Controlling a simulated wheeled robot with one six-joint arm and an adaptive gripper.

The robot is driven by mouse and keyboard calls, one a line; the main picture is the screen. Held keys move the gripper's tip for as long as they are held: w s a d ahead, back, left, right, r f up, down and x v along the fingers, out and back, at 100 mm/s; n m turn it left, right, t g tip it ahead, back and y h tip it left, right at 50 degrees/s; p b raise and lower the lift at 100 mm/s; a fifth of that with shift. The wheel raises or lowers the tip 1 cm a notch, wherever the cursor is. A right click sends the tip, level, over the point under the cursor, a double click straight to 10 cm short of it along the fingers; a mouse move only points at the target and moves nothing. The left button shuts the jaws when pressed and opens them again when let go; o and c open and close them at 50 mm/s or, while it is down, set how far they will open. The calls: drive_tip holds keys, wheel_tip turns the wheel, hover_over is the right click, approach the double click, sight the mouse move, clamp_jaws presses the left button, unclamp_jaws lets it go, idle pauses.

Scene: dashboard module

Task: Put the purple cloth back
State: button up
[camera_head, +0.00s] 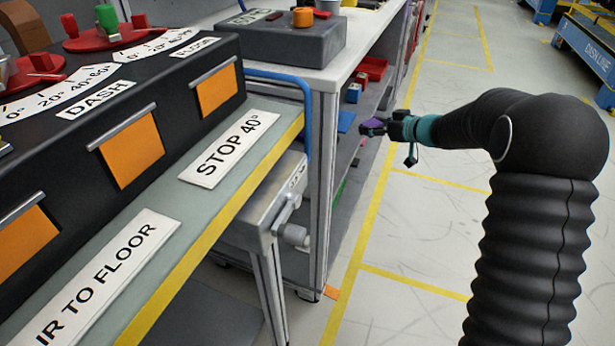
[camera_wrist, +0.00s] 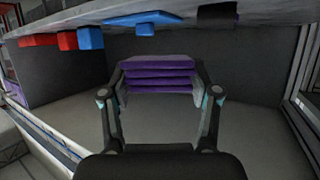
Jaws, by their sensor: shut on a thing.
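The purple cloth (camera_wrist: 160,76) is a folded stack of several layers. In the wrist view it sits between the two fingers of my gripper (camera_wrist: 160,92), which is shut on it from both sides. In the head view my gripper (camera_head: 372,128) is at the side of the shelf unit, with a small bit of the purple cloth (camera_head: 374,122) showing at its fingers. The cloth is in front of a grey shelf bay (camera_wrist: 240,80). I cannot tell whether the cloth touches the shelf surface.
A grey upright (camera_head: 322,190) and blue rail (camera_head: 306,100) stand left of my gripper in the head view. The floor aisle (camera_head: 420,210) is clear.

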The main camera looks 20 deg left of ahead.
drive_tip(key=s+a+r+n+g+y+b, duration=0.25)
drive_tip(key=s+a+r+n+g, duration=0.3)
drive_tip(key=a+n+g, duration=0.4)
drive_tip(key=shift+n+g+h, duration=0.25)
drive_tip(key=shift+g+h, duration=0.2)
drive_tip(key=shift+g, duration=0.4)
drive_tip(key=s+a+f+b, duration=0.1)
drive_tip(key=s+f, duration=0.1)
drive_tip(key=s, duration=0.1)
drive_tip(key=s+a+f+b, duration=0.1)
drive_tip(key=s+a+f, duration=0.1)
drive_tip(key=s+f, duration=0.1)
drive_tip(key=s+a+f+b, duration=0.1)
drive_tip(key=s+f, duration=0.1)
drive_tip(key=s, duration=0.2)
drive_tip(key=shift+s+a+f, duration=0.15)
drive_tip(key=shift+s, duration=0.1)
drive_tip(key=shift+f+b, duration=0.5)
drive_tip(key=shift+f, duration=1.45)
drive_tip(key=shift+f, duration=0.1)
drive_tip(key=o, duration=1.1)
drive_tip(key=shift+f, duration=0.1)
drive_tip(key=shift+c, duration=0.2)
